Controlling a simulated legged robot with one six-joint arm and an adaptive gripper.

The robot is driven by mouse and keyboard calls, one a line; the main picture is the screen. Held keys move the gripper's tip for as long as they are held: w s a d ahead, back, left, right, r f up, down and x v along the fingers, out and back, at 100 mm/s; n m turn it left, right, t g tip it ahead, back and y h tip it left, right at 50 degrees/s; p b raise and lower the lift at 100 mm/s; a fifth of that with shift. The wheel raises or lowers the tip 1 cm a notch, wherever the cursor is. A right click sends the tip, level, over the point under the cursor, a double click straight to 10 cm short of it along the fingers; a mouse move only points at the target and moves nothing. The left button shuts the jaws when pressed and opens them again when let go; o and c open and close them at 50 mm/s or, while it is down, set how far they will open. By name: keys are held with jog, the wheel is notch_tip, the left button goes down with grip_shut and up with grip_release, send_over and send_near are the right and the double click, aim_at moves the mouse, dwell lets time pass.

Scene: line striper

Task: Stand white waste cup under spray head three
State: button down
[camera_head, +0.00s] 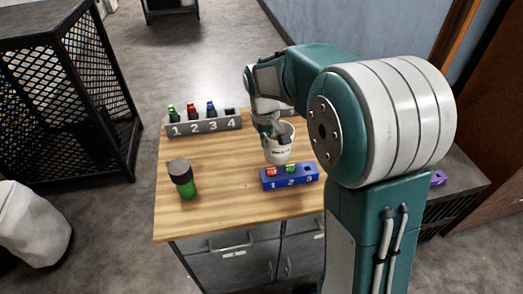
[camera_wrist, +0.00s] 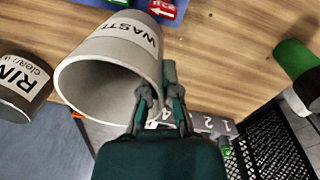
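The white waste cup (camera_head: 277,153) stands upright in the head view, just behind the blue block numbered 1 to 3 (camera_head: 289,184). In the wrist view the cup (camera_wrist: 100,48) shows its WASTE label and open mouth. My gripper (camera_wrist: 160,98) has one finger at the inside of the cup's rim and the other outside, so it appears shut on the cup wall. I cannot tell whether the cup touches the table. The blue block has a red piece (camera_head: 271,170) at 1, a green piece (camera_head: 290,168) at 2 and a dark empty slot at 3. No spray head is clearly identifiable.
A grey block numbered 1 to 4 (camera_head: 203,125) holds green, red and blue pieces; slot 4 looks empty. A green bottle with a dark cap (camera_head: 183,180) stands at left on the wooden table (camera_head: 225,205). A rinse cup (camera_wrist: 22,88) is beside the waste cup.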

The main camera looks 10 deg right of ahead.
jog(key=shift+w+a+f, duration=0.1)
jog(key=shift+w+f, duration=0.45)
jog(key=shift+f, duration=0.6)
jog(key=shift+w+a+f, duration=0.15)
jog(key=shift+w+f, duration=0.4)
jog(key=shift+f, duration=0.65)
jog(key=shift+w+a+f, duration=0.1)
jog(key=shift+w+f, duration=0.45)
jog(key=shift+f, duration=0.6)
jog(key=shift+f, duration=0.1)
jog(key=c, duration=0.8)
grip_release()
